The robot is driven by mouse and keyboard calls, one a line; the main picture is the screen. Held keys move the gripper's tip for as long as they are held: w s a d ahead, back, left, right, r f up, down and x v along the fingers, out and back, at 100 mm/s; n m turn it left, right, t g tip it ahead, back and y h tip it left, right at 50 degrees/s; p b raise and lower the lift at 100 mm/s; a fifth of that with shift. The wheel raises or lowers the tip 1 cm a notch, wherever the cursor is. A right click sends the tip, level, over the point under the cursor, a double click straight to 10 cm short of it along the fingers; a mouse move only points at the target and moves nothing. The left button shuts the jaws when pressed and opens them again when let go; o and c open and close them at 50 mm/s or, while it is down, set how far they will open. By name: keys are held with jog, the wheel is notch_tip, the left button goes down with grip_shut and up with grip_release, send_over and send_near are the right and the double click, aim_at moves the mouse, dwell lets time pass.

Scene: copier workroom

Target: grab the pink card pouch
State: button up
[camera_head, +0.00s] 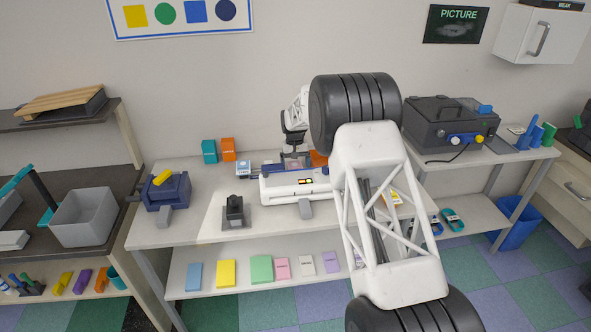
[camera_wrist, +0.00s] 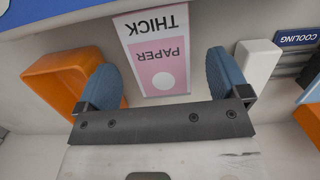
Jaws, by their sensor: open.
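In the head view a small pink card pouch (camera_head: 282,268) lies on the lower shelf, between a green one (camera_head: 261,269) and a white one (camera_head: 305,264). My gripper (camera_head: 294,151) is well above that shelf, over the white machine (camera_head: 300,185) on the upper table, partly hidden by my arm. In the wrist view my gripper (camera_wrist: 160,62) has its two blue fingers wide apart. Between them shows a pink and white panel (camera_wrist: 160,66) reading "THICK PAPER", upside down; I cannot tell whether it touches a finger. No pouch is visibly held.
An orange tray (camera_wrist: 60,78) lies beside the left finger in the wrist view, and a white block (camera_wrist: 258,62) beside the right. A blue punch (camera_head: 166,192) and a black stamp-like device (camera_head: 235,210) stand on the table. The tabletop overhangs the pouch shelf.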

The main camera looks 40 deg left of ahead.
aim_at(295, 167)
dwell(0.5)
jog(key=c, duration=1.1)
jog(key=shift+o, duration=0.2)
notch_tip(295, 167, up, 10)
dwell(0.3)
